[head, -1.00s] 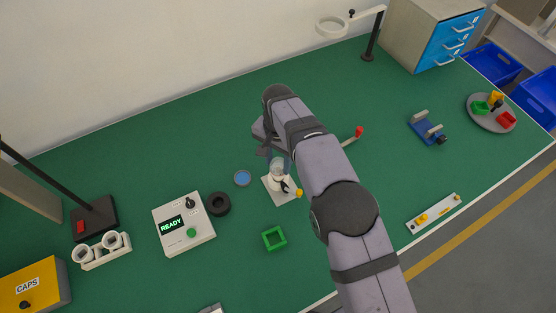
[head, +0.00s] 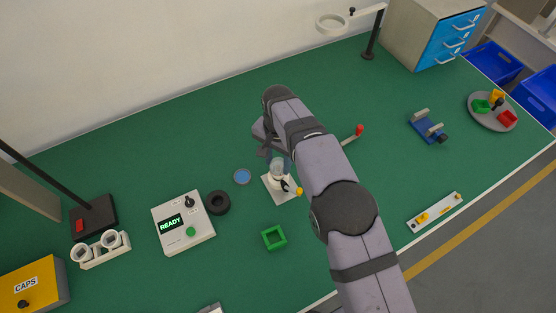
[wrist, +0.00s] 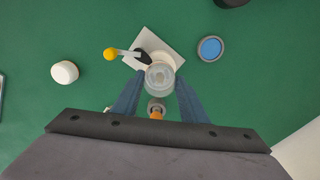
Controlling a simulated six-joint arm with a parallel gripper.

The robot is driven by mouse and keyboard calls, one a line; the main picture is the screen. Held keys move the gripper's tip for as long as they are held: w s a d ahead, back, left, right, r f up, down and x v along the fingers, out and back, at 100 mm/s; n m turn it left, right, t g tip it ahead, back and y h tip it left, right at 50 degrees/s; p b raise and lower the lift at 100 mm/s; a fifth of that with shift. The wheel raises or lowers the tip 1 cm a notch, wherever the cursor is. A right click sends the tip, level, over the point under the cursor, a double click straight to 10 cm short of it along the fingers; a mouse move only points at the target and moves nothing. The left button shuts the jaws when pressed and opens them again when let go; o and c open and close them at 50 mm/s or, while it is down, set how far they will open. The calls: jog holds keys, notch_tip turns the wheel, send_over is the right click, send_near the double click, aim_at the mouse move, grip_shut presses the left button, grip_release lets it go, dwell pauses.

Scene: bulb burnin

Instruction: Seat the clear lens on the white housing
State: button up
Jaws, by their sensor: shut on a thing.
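The clear lens (wrist: 159,77) is a translucent cup shape between my fingertips in the wrist view. My gripper (wrist: 160,88) is shut on it. In the head view the lens (head: 278,166) is at or just above the top of the white housing (head: 275,180). The housing stands upright on a white square plate (head: 271,193) beside a black clamp with a yellow knob (head: 299,192). The lens covers most of the housing in the wrist view, so I cannot tell whether they touch. My gripper (head: 279,160) is partly hidden by my arm in the head view.
A blue disc (head: 242,177), a black ring (head: 218,203) and a control box reading READY (head: 184,222) lie to the left. A red-tipped lever (head: 359,130) is behind my arm. The mat between them is clear.

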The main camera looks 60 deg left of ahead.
aim_at(278, 164)
jog(key=shift+f, duration=0.1)
jog(key=o, duration=1.1)
jog(key=shift+r+b, duration=1.3)
jog(key=shift+r, duration=2.4)
